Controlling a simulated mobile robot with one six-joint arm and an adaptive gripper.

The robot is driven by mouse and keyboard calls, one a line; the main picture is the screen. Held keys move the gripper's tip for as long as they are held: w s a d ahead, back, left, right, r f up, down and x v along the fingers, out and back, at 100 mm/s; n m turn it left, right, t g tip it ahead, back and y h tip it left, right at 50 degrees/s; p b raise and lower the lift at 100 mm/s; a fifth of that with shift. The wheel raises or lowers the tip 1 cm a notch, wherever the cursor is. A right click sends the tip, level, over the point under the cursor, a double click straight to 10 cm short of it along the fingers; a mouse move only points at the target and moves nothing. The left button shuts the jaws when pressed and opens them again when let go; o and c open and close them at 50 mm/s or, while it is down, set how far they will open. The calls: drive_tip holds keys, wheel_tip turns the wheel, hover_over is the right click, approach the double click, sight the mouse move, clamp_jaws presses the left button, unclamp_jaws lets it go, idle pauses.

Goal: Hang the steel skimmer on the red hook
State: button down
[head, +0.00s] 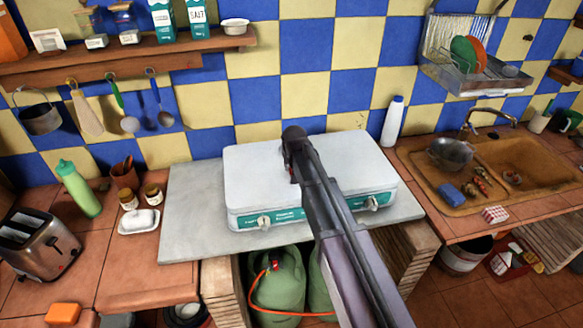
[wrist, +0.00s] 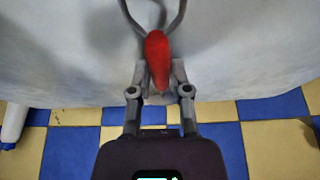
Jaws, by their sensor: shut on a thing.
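My gripper (head: 292,148) is over the white stove lid in the head view, its fingertips partly hidden by my arm. In the wrist view my gripper (wrist: 160,85) is shut on a red-handled utensil (wrist: 157,48). Two grey metal rods spread from the red part and leave the picture at the top. Its head is out of view, so I cannot confirm that it is the steel skimmer.
The white stove (head: 255,165) stands on a grey slab between two tiled counters. A bucket (head: 40,115) and ladles hang at the left. A green bottle (head: 79,188) and toaster (head: 38,243) stand below. A white bottle (head: 393,122) stands right of the stove, before the sink (head: 520,160).

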drive_tip(key=shift+f+b, duration=0.4)
drive_tip(key=shift+f, duration=0.05)
drive_tip(key=shift+s+f, duration=0.1)
drive_tip(key=shift+s, duration=0.05)
drive_tip(key=c, duration=0.6)
unclamp_jaws()
drive_tip(key=shift+f, duration=0.15)
